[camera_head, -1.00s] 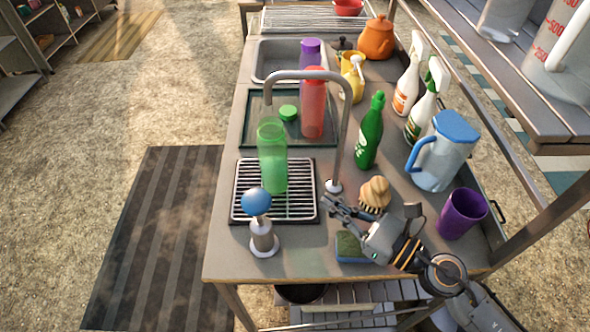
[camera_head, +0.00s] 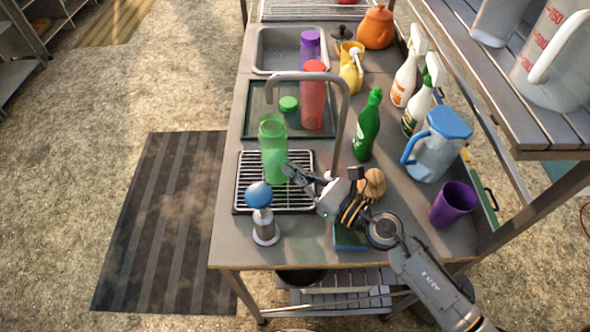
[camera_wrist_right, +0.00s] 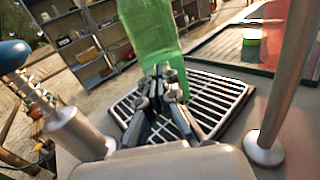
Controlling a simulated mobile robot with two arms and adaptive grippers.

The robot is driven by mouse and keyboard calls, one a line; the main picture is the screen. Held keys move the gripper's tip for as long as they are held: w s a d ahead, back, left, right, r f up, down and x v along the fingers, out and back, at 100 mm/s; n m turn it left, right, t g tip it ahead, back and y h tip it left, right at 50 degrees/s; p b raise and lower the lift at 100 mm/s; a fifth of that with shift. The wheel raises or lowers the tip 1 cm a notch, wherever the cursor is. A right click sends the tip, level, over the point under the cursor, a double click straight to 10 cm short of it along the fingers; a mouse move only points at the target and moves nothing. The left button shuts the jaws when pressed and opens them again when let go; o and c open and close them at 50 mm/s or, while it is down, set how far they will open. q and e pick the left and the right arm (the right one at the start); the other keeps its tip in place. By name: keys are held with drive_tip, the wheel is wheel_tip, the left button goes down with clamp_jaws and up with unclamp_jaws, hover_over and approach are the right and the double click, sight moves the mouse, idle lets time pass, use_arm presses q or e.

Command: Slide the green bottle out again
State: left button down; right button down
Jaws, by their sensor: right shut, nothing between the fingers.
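A translucent green bottle (camera_head: 272,150) stands upright and open-topped on the metal drip grate (camera_head: 247,200), close under the faucet's (camera_head: 312,76) outlet. In the right wrist view the bottle (camera_wrist_right: 150,30) rises behind the fingertips, its top cut off by the frame. My right gripper (camera_head: 288,170) is shut and empty, with its fingertips at the lower right side of the bottle. In the right wrist view the fingertips (camera_wrist_right: 160,76) are in front of the bottle's lower part; I cannot tell if they touch it. My left gripper is not in view.
A blue-topped metal device (camera_head: 262,215) stands left of my gripper. A brush (camera_head: 374,184) and sponge (camera_head: 346,238) lie beside my right arm. A dark green bottle (camera_head: 367,127) stands right of the faucet. A red bottle (camera_head: 313,95) and green lid (camera_head: 288,103) are behind.

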sight(266, 153)
drive_tip(key=p+x, duration=0.1)
drive_tip(key=x, duration=0.7)
drive_tip(key=shift+w+a, duration=0.2)
drive_tip(key=shift+w, duration=0.1)
drive_tip(key=shift+s, duration=0.1)
drive_tip(key=shift+d, duration=0.1)
